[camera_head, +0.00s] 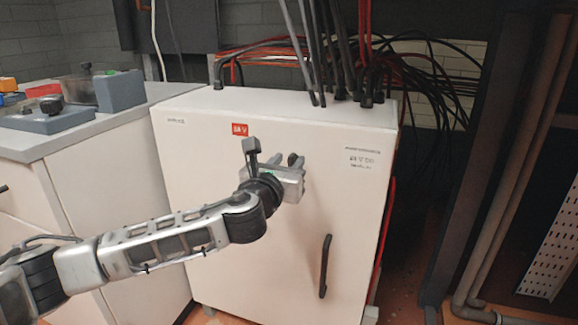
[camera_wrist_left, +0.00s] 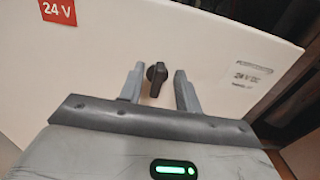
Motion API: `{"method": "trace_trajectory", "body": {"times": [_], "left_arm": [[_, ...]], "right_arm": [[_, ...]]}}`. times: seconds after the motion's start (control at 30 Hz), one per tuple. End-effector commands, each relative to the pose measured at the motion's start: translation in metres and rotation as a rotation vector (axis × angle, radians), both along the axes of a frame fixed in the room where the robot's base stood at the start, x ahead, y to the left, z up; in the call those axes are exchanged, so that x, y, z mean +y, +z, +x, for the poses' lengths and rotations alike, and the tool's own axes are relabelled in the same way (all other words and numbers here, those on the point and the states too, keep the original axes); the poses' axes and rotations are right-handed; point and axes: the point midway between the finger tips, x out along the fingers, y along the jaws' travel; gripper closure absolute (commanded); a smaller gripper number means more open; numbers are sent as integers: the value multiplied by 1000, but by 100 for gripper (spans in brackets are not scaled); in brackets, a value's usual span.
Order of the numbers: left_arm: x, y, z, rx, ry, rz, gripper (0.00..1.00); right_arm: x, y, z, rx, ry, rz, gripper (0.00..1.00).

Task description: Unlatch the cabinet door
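The white cabinet (camera_head: 220,190) stands in the middle of the head view, with its door facing me and looking closed. A black vertical handle (camera_head: 325,266) is on the lower right of the door. In the left wrist view a small black latch knob (camera_wrist_left: 156,79) sits on the white door (camera_wrist_left: 110,50). My left gripper (camera_head: 285,160) is in front of the upper door. Its two fingers (camera_wrist_left: 158,86) are open, with the knob between and beyond them; I see no contact. In the head view the gripper hides the knob. My right gripper is not in view.
Black and red cables (camera_head: 340,60) rise from the cabinet's top and spread to the right. A grey-topped counter (camera_head: 75,138) with boxes stands at the left. Pipes (camera_head: 510,170) stand at the right. The space before the lower door looks clear.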

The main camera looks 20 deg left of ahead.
Motion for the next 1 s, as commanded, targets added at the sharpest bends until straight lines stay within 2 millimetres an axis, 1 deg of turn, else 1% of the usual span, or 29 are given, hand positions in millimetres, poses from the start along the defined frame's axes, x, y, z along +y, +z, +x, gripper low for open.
{"method": "trace_trajectory", "body": {"times": [0.03, 0.13, 0.43, 0.47, 0.5, 0.57, 0.8, 1.0], "left_arm": [[0, 0, 5, -1, 0, 0, 66], [0, 0, 11, 0, 0, 0, 66], [-1, 0, 12, 1, -1, 0, 66], [-1, 0, 12, 1, -1, 0, 72], [-1, 0, 12, 1, -1, 0, 83], [-1, 0, 12, 1, -1, 0, 100], [-1, 0, 12, 1, -1, -4, 100], [0, 1, 12, 4, -1, -50, 100]], "right_arm": [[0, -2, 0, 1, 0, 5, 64], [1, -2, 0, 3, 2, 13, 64], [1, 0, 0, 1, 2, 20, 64], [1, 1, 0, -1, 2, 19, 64], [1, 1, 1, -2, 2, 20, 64], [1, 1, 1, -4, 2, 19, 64], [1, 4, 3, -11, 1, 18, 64], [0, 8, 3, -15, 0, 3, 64]]}}
